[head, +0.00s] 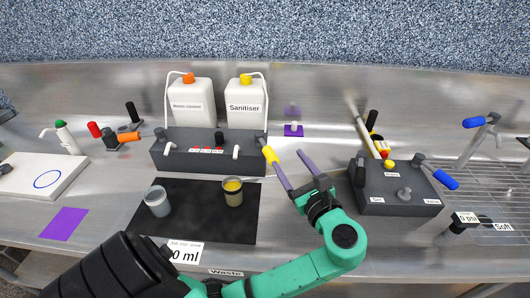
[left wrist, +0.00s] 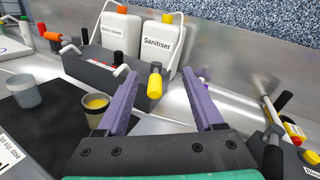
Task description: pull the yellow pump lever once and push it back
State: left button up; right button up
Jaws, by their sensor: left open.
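The yellow pump lever (head: 270,154) sticks out at the right end of a dark grey block (head: 190,160), below the white Sanitiser bottle (head: 245,115) with its yellow cap. My left gripper (head: 286,158) is open and empty, its two purple fingers pointing toward the back. In the head view the lever is just off the tip of the left-hand finger. In the left wrist view the yellow lever (left wrist: 155,84) appears between the spread fingers (left wrist: 160,76), nearer the left one. The fingers are not closed on it; whether one touches it I cannot tell. My right gripper is not in view.
A cup with yellow contents (head: 233,196) and a clear cup (head: 157,204) stand on a black mat (head: 200,228), left of my gripper. A second dark block (head: 392,207) with knobs and a blue lever stands to the right. A wire rack (head: 505,185) is further right.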

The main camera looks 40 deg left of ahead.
aim_at(270, 155)
pick_arm(q)
notch_tip(270, 155, down, 8)
jog(key=b, duration=0.8)
jog(key=p+x, duration=0.2)
jog(key=x, duration=0.4)
jog(key=p+x, duration=0.1)
jog(key=x, duration=0.5)
jog(key=shift+w+a+r+p, duration=0.2)
jog(key=shift+w+a+p, duration=0.05)
jog(key=shift+p, duration=0.1)
jog(key=shift+w+a, duration=0.1)
jog(key=shift+a, duration=0.1)
grip_shut()
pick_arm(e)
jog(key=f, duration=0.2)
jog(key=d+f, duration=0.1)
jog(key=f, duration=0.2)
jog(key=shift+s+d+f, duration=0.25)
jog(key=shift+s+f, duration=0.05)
pick_arm(q)
jog(key=shift+f, duration=0.1)
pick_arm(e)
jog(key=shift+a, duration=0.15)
